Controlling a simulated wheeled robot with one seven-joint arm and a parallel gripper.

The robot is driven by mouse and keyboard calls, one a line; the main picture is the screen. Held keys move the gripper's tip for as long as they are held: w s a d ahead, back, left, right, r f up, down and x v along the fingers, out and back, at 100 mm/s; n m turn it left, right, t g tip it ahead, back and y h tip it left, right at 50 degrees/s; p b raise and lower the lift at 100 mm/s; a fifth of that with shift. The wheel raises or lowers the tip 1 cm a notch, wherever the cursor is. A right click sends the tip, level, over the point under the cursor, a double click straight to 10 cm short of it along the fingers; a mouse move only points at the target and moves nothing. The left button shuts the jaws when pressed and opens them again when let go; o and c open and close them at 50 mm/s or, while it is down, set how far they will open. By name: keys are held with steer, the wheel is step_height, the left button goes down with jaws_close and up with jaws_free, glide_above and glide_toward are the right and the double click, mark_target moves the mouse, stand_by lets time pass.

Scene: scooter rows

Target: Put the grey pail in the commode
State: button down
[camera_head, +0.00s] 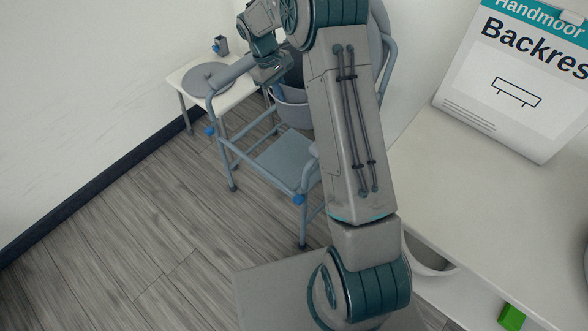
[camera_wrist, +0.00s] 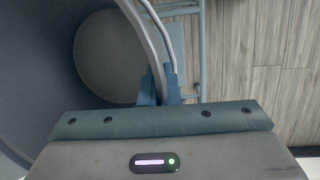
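The grey pail (camera_head: 292,112) shows in part behind my arm in the head view, within the outline of the commode's frame. The commode (camera_head: 279,160) is a blue-grey chair frame with armrests and a flat panel low at the front. My gripper is at the pail's near left side, mostly hidden by my wrist in the head view. In the wrist view my gripper (camera_wrist: 160,88) has its two blue fingers closed on the pail's curved rim. The pail's round inside (camera_wrist: 108,58) looks empty. I cannot tell whether the pail rests on the commode or hangs above it.
A white side table (camera_head: 190,72) by the left wall bears a flat grey disc (camera_head: 207,77) and a small dark object (camera_head: 221,45). A white counter (camera_head: 455,190) with a backrest box (camera_head: 515,85) is at right. A green block (camera_head: 511,317) lies below it. Floor left of the commode is clear.

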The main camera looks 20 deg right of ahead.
steer(key=w+f+n+b, duration=0.1)
steer(key=w+f+b, duration=0.1)
steer(key=f+b, duration=0.9)
steer(key=w+f+n+b, duration=0.2)
steer(key=f+b, duration=0.9)
steer(key=f, duration=1.7)
steer(key=shift+w+t+b, duration=0.25)
steer(key=shift+t+b, duration=0.15)
steer(key=shift+a+f, duration=0.1)
steer(key=shift+f, duration=0.1)
steer(key=shift+f, duration=0.15)
steer(key=c, duration=1.7)
jaws_free()
